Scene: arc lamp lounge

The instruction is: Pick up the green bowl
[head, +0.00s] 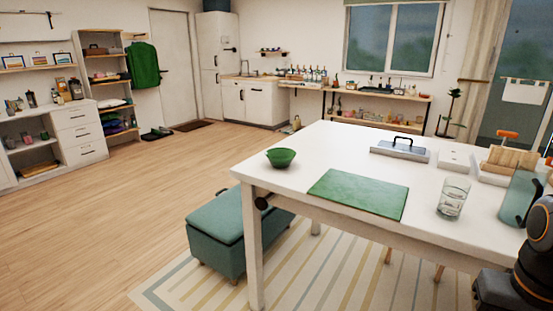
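The green bowl (281,158) sits upright near the left corner of the white table (300,184) in the head view. It looks empty, though its inside shows only partly. A flat green mat (360,194) lies to the right of the bowl and nearer to me, apart from it. Part of my own arm shows at the right edge. My gripper is not in view.
A clear glass (453,197) and a bluish jug (520,198) stand on the table's right side. A tray with a black handle (400,151) and a wooden block (508,162) lie farther back. A teal ottoman (232,232) stands beside the table. Wooden floor at left is open.

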